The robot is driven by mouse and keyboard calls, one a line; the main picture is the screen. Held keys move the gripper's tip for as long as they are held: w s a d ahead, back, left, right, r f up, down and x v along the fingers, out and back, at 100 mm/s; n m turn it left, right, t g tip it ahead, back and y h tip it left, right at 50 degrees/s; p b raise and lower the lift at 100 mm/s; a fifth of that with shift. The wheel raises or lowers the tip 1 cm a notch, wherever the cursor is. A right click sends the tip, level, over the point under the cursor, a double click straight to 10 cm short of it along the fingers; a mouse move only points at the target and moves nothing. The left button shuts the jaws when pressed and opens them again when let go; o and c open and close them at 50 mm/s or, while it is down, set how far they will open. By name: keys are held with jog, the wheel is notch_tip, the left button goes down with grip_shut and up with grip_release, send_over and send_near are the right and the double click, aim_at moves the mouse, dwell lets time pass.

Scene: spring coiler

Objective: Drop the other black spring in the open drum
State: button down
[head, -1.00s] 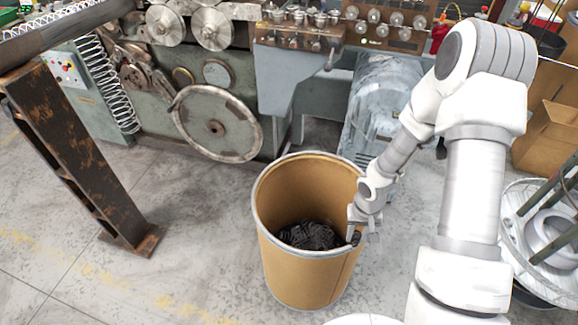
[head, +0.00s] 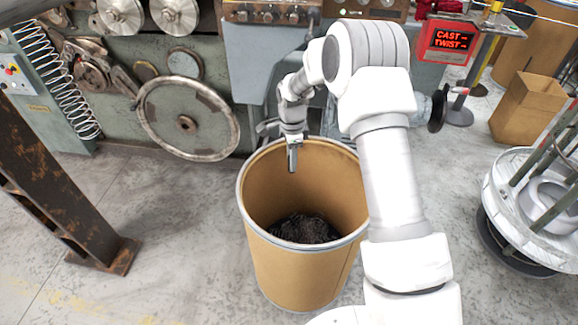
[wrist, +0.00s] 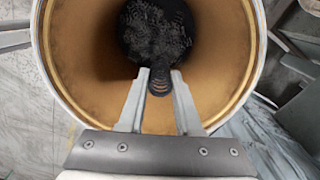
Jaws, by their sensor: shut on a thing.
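The open drum (head: 262,262) is a brown fibre barrel with a pale metal rim, standing upright on the floor. A dark heap of black springs (head: 304,229) lies at its bottom; it also shows in the wrist view (wrist: 152,32). My gripper (head: 292,160) points down at the drum's mouth, over its back part. In the wrist view my gripper (wrist: 160,78) is shut on a black spring (wrist: 159,86), whose dark coils show between the fingertips, above the heap. In the head view the held spring is too small to make out.
A green-grey coiling machine with a large handwheel (head: 187,122) stands behind the drum. A rusty steel post (head: 50,190) is at left. A round white-rimmed reel stand (head: 508,215) and a cardboard box (head: 528,108) are at right. Floor left of the drum is clear.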

jog(key=shift+w+a, duration=0.2)
jog(key=shift+a, duration=0.25)
jog(key=shift+f+b, duration=1.5)
jog(key=shift+f, duration=0.9)
jog(key=c, duration=0.5)
grip_release()
notch_tip(320, 180, up, 18)
jog(key=p, duration=0.3)
jog(key=shift+f+p, duration=0.25)
jog(key=shift+p, duration=0.05)
